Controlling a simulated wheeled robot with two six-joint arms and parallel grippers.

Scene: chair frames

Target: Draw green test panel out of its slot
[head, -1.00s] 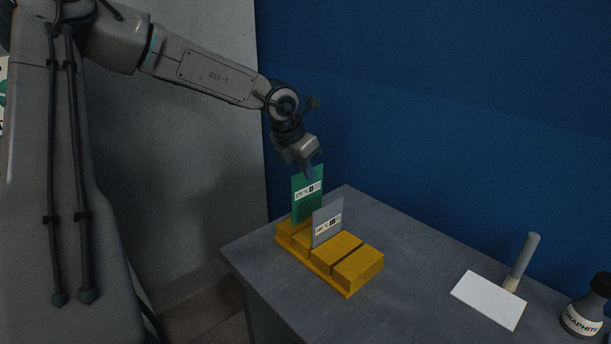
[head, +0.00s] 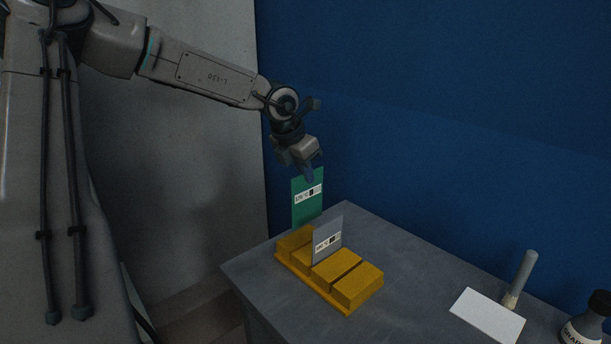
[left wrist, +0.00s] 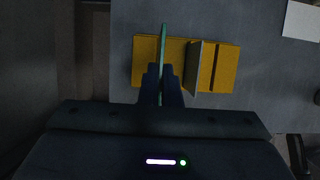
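The green test panel (head: 307,205) stands upright over the left end of the yellow slotted rack (head: 358,287). A white label is on its face. My left gripper (head: 309,172) is above the rack and shut on the panel's top edge. In the left wrist view, the fingers (left wrist: 163,88) lie on both sides of the thin green panel (left wrist: 164,48), seen edge-on. The panel sits high over the rack; I cannot tell whether its lower edge is clear of the slot. My right gripper is not in view.
A grey labelled panel (head: 328,240) stands in another slot of the rack, close to the green one. A white card (head: 487,314), a grey-handled brush (head: 520,280) and a dark bottle (head: 585,325) are at the right. A blue wall (head: 450,130) rises behind the grey table (head: 390,240).

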